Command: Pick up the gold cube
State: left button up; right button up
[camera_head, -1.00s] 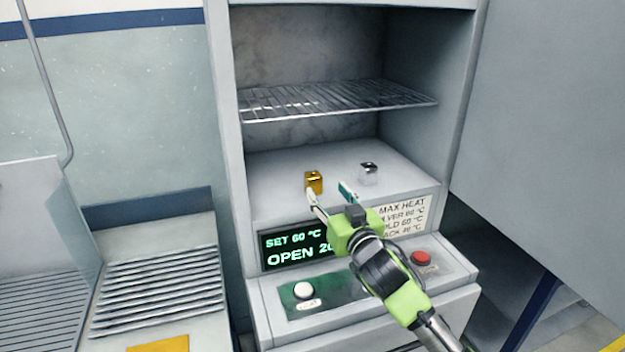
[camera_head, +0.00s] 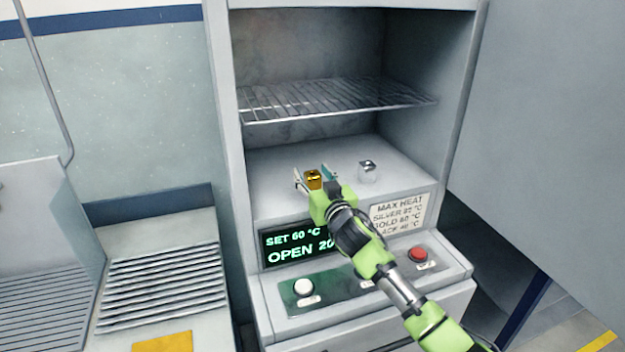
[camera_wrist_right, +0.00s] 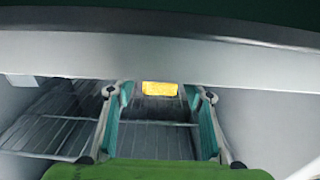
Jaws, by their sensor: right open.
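The gold cube (camera_head: 313,178) sits on the floor of the open oven chamber, left of centre. My right gripper (camera_head: 313,176) is open, with one finger to each side of the cube in the head view. In the right wrist view the gold cube (camera_wrist_right: 160,88) shows between and beyond the two teal-padded fingers (camera_wrist_right: 160,112). I cannot tell whether a finger touches it. My left gripper is not in view.
A silver cube (camera_head: 367,170) stands to the right on the chamber floor. A wire shelf (camera_head: 335,98) hangs above. Below are a display (camera_head: 296,246), a white button (camera_head: 303,288) and a red button (camera_head: 418,254). A ribbed tray (camera_head: 160,287) is at left.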

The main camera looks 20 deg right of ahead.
grip_shut()
jog(key=shift+w+r, duration=0.1)
jog(key=shift+r, duration=0.1)
